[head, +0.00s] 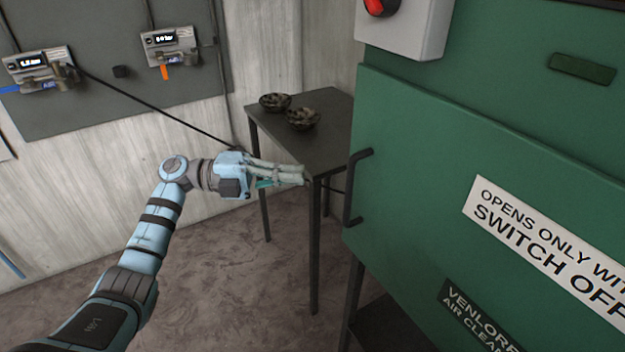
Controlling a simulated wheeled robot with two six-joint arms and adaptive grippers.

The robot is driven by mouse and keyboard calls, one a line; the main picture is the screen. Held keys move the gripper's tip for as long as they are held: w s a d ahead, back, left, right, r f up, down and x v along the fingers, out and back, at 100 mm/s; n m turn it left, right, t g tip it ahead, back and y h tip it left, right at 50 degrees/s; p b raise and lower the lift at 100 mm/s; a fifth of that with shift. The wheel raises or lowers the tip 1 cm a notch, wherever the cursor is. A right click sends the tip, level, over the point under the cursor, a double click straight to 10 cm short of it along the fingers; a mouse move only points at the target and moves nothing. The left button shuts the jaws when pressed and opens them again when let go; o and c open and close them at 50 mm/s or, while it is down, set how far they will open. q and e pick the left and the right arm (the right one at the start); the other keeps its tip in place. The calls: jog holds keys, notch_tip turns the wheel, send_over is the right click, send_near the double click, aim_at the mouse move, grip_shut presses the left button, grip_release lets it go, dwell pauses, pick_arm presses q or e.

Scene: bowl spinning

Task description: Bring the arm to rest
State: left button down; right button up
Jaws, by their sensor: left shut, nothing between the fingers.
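My left arm comes in from the lower left, and its gripper (303,176) points right. The gripper is shut and empty, in front of the near corner of a small dark table (325,150) in the picture. I cannot tell whether it touches the table. My right gripper is not in view. Two dark patterned bowls stand on the table, one further back (275,103) and one nearer (303,119).
A green cabinet (420,150) with a black handle (351,188) fills the right side. A grey box with a red switch (381,6) is above it. Wall devices (170,42) hang on a grey panel at the upper left. The floor (225,285) below the gripper is clear.

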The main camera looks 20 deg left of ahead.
pick_arm(q)
jog(key=a, duration=0.5)
jog(key=shift+w+a+f+b, duration=0.1)
jog(key=shift+f+b, duration=0.1)
jog(key=shift+b, duration=0.15)
